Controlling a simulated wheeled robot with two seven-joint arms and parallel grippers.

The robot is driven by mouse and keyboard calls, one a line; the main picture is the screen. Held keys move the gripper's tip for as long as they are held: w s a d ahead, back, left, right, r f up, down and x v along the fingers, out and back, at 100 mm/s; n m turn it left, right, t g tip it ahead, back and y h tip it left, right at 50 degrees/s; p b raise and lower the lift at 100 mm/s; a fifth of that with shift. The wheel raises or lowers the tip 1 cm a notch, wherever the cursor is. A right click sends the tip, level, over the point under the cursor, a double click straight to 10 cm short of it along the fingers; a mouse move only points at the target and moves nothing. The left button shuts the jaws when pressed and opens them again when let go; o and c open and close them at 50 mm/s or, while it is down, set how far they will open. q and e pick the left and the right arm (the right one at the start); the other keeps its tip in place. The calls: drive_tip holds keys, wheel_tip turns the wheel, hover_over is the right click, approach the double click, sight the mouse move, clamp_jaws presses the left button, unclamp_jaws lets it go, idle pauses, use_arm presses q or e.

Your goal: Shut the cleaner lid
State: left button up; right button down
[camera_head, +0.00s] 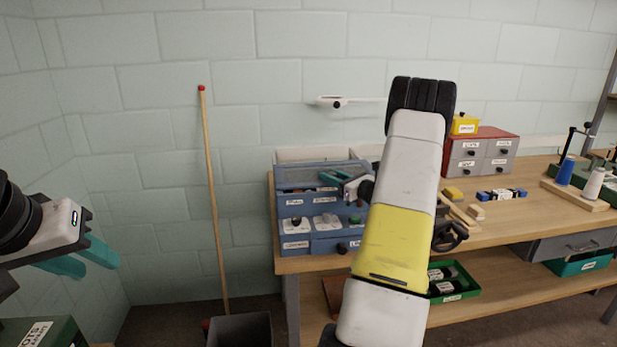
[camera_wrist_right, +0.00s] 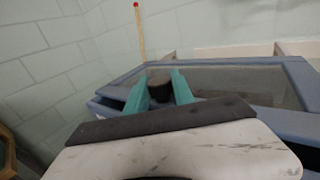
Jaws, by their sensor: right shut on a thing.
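The cleaner is a blue box (camera_head: 325,243) with labelled compartments at the left end of the workbench. Its lid (camera_head: 297,175), a blue frame with a grey see-through panel, shows at the box's back, above the compartments. The lid also shows in the right wrist view (camera_wrist_right: 225,79). My right gripper (camera_head: 332,176) is at the lid's front edge. In the right wrist view its teal fingers (camera_wrist_right: 161,90) are closed around a dark knob-like piece (camera_wrist_right: 159,77) by the lid frame. My forearm hides the box's right side. My left gripper (camera_head: 100,262) is open and empty at far left, away from the bench.
A wooden pole with a red tip (camera_head: 211,180) leans on the wall left of the bench. A dark bin (camera_head: 240,330) stands on the floor below. A red-topped drawer unit (camera_head: 481,155) and spools (camera_head: 593,183) stand further right on the bench (camera_head: 510,228).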

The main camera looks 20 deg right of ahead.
idle(0.8)
drive_tip(key=s, duration=0.3)
drive_tip(key=shift+a, duration=0.3)
drive_tip(key=shift+a+f, duration=0.1)
drive_tip(key=c, duration=1.1)
unclamp_jaws()
drive_tip(key=shift+s, duration=0.15)
drive_tip(key=shift+v, duration=3.85)
